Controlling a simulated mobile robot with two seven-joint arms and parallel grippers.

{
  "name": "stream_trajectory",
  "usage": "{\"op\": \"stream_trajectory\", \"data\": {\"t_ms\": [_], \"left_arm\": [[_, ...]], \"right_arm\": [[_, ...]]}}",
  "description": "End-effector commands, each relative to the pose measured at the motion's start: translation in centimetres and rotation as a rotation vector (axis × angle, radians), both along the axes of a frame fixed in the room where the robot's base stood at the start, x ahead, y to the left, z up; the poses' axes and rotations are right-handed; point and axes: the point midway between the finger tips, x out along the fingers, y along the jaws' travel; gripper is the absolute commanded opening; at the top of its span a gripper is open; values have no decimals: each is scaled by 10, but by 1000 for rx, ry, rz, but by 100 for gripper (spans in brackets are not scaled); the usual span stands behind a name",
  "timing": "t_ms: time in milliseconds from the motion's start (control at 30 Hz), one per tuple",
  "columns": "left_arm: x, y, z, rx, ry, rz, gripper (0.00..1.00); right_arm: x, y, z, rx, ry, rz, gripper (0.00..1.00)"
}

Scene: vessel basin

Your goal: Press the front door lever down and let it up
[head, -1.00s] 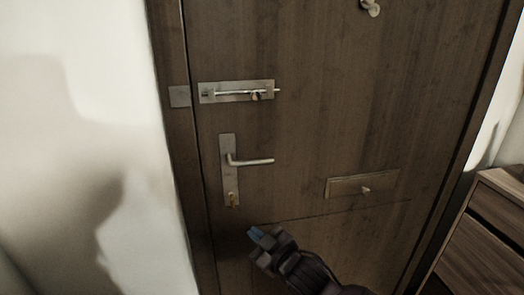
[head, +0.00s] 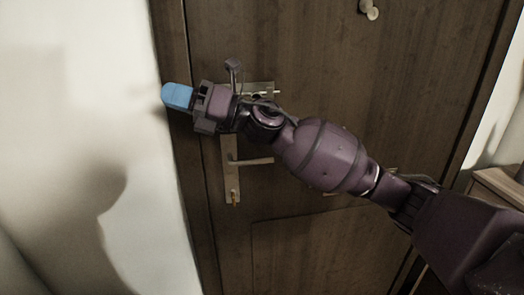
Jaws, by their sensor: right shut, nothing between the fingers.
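The front door (head: 310,250) is dark brown wood and appears shut. Its metal lever (head: 254,161) sticks out to the right from a tall plate (head: 230,185) near the door's left edge and lies about level. My right gripper (head: 178,96), with blue fingertips, is shut and empty. In the picture it is up and to the left of the lever, over the door's left frame. My right arm crosses the picture just above the lever and hides the lever's far right end or comes close to it. My left gripper is out of view.
A slide bolt (head: 262,90) above the lever is mostly hidden by my arm. A key or cylinder (head: 234,198) sits low on the lever plate. A knocker (head: 369,9) is high on the door. A pale wall (head: 80,120) is at left, a wooden cabinet (head: 497,186) at right.

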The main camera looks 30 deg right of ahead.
Motion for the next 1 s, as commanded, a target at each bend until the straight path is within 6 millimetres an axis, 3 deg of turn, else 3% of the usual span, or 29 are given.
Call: {"op": "stream_trajectory", "data": {"t_ms": [33, 200, 467, 767, 1000], "left_arm": [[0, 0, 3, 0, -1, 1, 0], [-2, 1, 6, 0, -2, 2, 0], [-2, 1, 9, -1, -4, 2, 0], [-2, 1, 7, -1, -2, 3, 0], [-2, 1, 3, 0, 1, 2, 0]], "right_arm": [[-4, 5, 13, -96, -114, 5, 0], [-12, 14, 27, -467, -523, 22, 0], [-1, -10, 15, -1043, -1052, 97, 0], [26, -87, -29, -1654, -1423, 384, 0], [34, -150, -59, -1980, -1583, 823, 0]]}}
